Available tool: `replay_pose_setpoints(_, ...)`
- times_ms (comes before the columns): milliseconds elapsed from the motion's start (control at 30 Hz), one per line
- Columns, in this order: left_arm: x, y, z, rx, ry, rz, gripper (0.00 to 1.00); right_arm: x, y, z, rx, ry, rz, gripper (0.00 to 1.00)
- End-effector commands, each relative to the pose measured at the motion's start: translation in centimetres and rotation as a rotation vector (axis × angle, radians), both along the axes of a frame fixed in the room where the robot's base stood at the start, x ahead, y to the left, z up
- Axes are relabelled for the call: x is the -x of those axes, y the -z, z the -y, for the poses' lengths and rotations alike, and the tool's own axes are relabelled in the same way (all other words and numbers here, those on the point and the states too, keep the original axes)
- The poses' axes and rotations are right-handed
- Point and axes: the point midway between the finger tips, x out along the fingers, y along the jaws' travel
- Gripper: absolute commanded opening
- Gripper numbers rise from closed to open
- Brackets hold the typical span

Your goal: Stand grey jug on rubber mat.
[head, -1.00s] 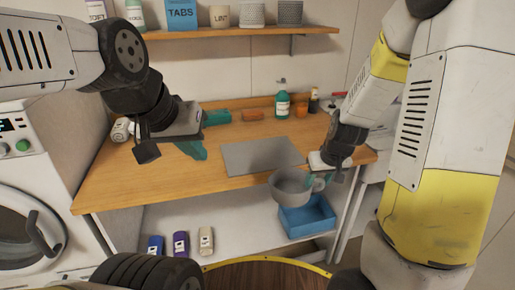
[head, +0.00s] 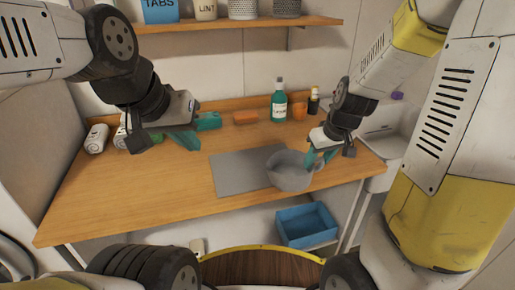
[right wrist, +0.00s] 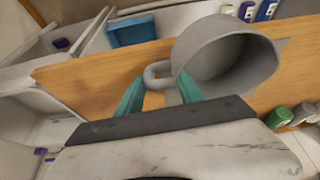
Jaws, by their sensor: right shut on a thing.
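The grey jug (head: 289,171) is over the right part of the flat grey rubber mat (head: 232,175), overlapping its right edge in the head view. I cannot tell whether its base touches the mat. My right gripper (head: 316,160) is shut on the jug's handle from the right. In the right wrist view the jug (right wrist: 222,55) shows its open mouth, and its handle (right wrist: 158,73) lies between the teal fingers (right wrist: 158,92). My left gripper (head: 200,132) is empty over the back left of the table, its teal fingers spread apart.
A green-teal bottle (head: 279,105), an orange item (head: 299,112) and a dark bottle (head: 314,101) stand at the back. An orange block (head: 245,117) lies beside them. A blue bin (head: 307,225) sits below the table (head: 120,200). The table's front left is clear.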

Motion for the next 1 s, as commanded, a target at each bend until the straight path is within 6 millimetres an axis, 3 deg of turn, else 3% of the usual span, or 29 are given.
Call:
replay_pose_setpoints(167, 0.0, 0.0, 0.0, 0.000, 0.000, 0.001, 0.00, -1.2, 0.2, -1.4, 0.001, -0.005, -0.001, 0.00)
replay_pose_setpoints(500, 0.0, 0.0, 0.0, 0.000, 0.000, 0.000, 0.00, -7.0, 1.1, -8.2, 0.002, -0.005, 0.000, 0.00)
replay_pose_setpoints(700, 0.0, 0.0, 0.0, 0.000, 0.000, 0.000, 0.00, -9.8, 1.4, -11.3, 0.001, -0.002, 0.000, 0.00)
replay_pose_setpoints(1000, 0.0, 0.0, 0.0, 0.000, 0.000, 0.000, 0.00, -10.5, 2.8, -12.1, 0.000, 0.002, -0.003, 0.00)
